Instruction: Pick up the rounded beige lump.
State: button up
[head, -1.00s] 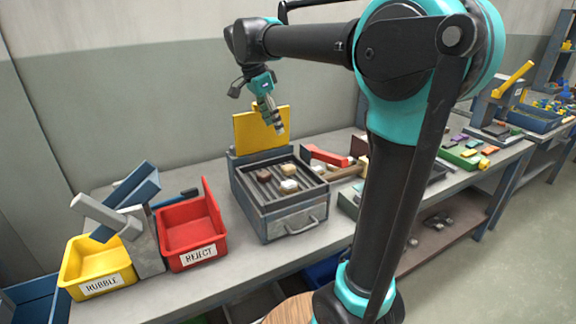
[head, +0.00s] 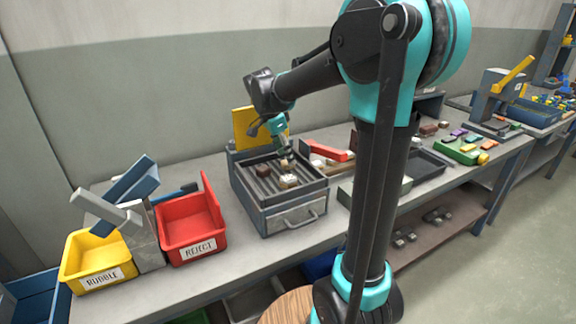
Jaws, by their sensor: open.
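The rounded beige lump (head: 288,182) sits on the dark ridged top of a grey heater box (head: 263,215). A brown lump (head: 263,171) lies on the same ridged top, to its left and a little behind. My gripper (head: 286,164) is open, pointing down just above and behind the beige lump. It looks empty. The fingertips are small here, and I cannot tell whether they touch anything.
A raised yellow panel (head: 244,124) stands behind the heater box. A red REJECT bin (head: 192,241) and a yellow RUBBLE bin (head: 98,262) stand to the left. A red-handled tool (head: 329,152) and a dark tray (head: 428,164) lie to the right.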

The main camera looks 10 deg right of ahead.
jog(key=shift+x, duration=1.35)
jog(key=shift+c, duration=0.5)
jog(key=c, duration=1.2)
